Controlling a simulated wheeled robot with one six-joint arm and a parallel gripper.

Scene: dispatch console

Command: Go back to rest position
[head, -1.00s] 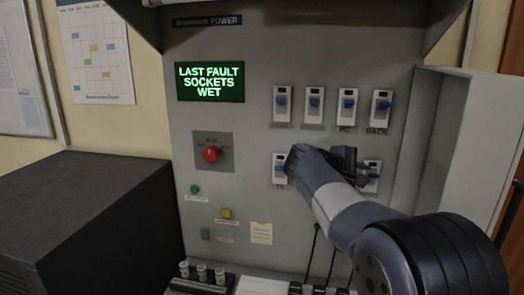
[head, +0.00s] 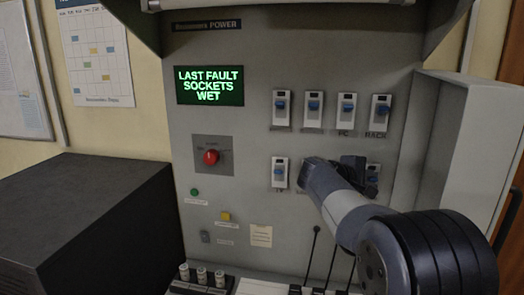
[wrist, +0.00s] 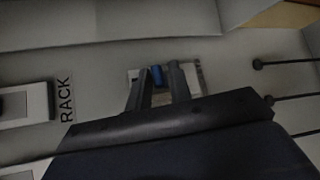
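My gripper (head: 352,166) is in front of the lower row of switches on the grey power panel (head: 262,120). In the wrist view its two fingers (wrist: 158,82) stand apart with a gap between them. The blue lever of the lower right switch (wrist: 157,75) shows in that gap; I cannot tell whether the fingers touch it. In the head view this switch (head: 373,180) is partly hidden by my gripper. The lower left switch (head: 280,173) is in clear view. My arm hides the panel between these two.
Several blue-lever switches, including the RACK switch (head: 381,110), line the upper row. A red knob (head: 211,157) and a green screen (head: 209,85) are at left. An open door (head: 462,150) stands at right. A dark cabinet (head: 85,215) is at far left.

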